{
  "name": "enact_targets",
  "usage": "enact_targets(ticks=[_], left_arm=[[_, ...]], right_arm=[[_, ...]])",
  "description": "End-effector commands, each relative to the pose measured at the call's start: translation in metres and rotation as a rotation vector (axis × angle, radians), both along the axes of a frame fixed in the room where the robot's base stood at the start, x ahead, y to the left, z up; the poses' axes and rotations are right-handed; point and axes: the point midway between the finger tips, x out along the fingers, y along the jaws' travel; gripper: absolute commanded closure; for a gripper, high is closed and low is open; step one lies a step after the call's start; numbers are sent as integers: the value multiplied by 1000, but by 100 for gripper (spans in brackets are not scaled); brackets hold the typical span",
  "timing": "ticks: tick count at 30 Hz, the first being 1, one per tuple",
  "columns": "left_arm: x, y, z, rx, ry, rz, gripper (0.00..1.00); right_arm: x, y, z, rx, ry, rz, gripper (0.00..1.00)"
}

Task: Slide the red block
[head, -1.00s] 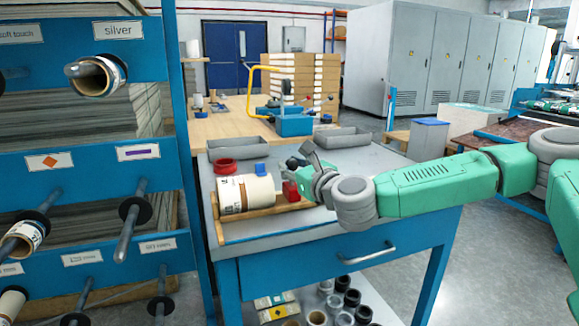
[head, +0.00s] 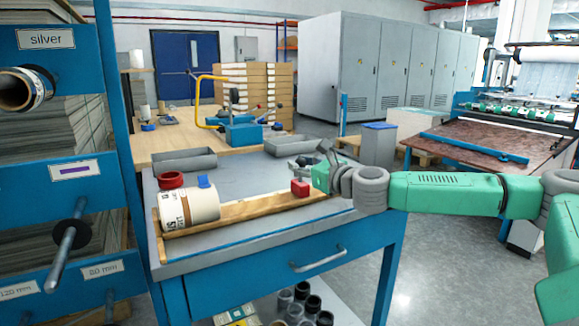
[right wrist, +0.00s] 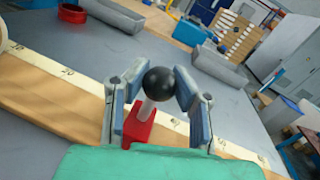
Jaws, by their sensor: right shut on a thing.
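The red block (head: 300,188) sits on the wooden measuring rail (head: 250,209) towards its right end, well apart from the white roll (head: 188,209). In the right wrist view the red block (right wrist: 138,131) carries a pale stem with a black ball knob (right wrist: 158,83). My right gripper (right wrist: 161,78) is shut around that knob, one finger on each side. In the head view my right gripper (head: 325,162) is at the block, and the knob is hidden. My left gripper is not in view.
The rail lies along the front of a grey-topped blue table (head: 228,177). Grey trays (head: 184,161) stand behind. A blue rack (head: 75,130) with spindles is at left.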

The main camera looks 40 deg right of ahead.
Motion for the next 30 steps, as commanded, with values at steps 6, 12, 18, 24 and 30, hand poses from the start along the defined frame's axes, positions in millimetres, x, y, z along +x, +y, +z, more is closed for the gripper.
enact_targets(ticks=[6, 12, 18, 24, 30], left_arm=[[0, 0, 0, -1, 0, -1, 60], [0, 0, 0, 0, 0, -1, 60], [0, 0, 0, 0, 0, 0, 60], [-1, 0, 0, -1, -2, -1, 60], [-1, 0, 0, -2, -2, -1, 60]], right_arm=[[0, 1, -2, 1, 5, 0, 100], [1, 4, -1, -2, 4, 1, 53], [0, 2, 0, 0, 2, 1, 53], [-11, 0, 0, 4, 1, -1, 53], [-47, 3, 0, 6, 0, -2, 53]])
